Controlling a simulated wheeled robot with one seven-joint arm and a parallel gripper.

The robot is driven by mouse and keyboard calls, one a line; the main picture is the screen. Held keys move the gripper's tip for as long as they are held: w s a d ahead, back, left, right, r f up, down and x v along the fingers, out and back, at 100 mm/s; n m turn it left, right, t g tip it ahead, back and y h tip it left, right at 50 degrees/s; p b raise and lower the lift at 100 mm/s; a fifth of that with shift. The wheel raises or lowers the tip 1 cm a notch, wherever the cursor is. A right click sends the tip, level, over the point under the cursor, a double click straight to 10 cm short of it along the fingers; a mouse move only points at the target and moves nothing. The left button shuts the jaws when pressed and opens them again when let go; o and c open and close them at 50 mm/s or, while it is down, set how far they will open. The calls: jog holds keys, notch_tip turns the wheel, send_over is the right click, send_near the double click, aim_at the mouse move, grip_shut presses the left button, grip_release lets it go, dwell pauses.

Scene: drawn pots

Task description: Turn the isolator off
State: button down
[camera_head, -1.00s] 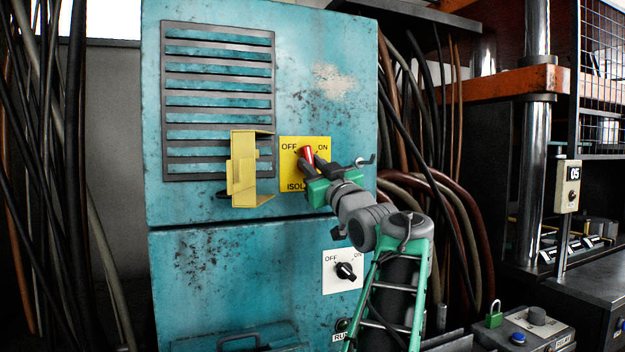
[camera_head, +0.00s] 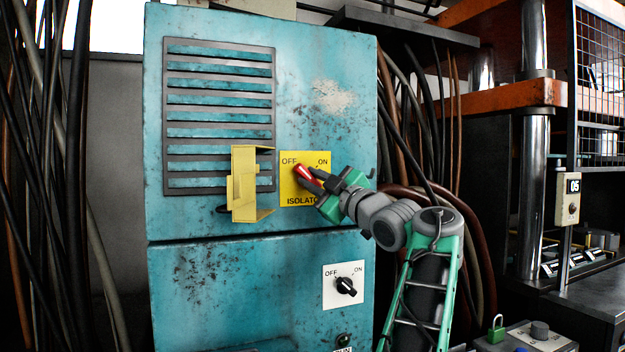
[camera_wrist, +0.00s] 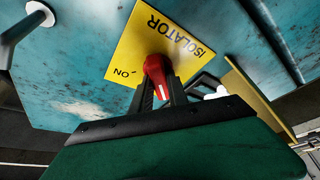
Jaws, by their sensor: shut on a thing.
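The isolator is a yellow plate (camera_head: 291,193) on the upper door of the teal cabinet, lettered OFF at upper left, ON at upper right and ISOLATOR below. Its red handle (camera_head: 302,170) leans up and left, toward OFF. My gripper (camera_head: 307,179) reaches in from the lower right, its dark fingers shut on the handle. In the wrist view the red handle (camera_wrist: 156,70), with a white mark, sits between the fingertips (camera_wrist: 162,88). The wrist view shows the plate (camera_wrist: 138,48) with ISOLATOR and ON legible; OFF is not legible there.
A yellow bracket-like piece (camera_head: 243,185) stands out from the cabinet just left of the plate. Thick cables hang right of the cabinet (camera_head: 332,125). A control box with a green padlock (camera_head: 496,331) is at lower right.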

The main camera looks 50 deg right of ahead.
dwell(0.3)
jog(key=c, duration=1.3)
grip_release()
jog(key=b+v, duration=0.1)
jog(key=v, duration=0.6)
jog(key=shift+s+f+b, duration=0.1)
jog(key=shift+s+b, duration=0.25)
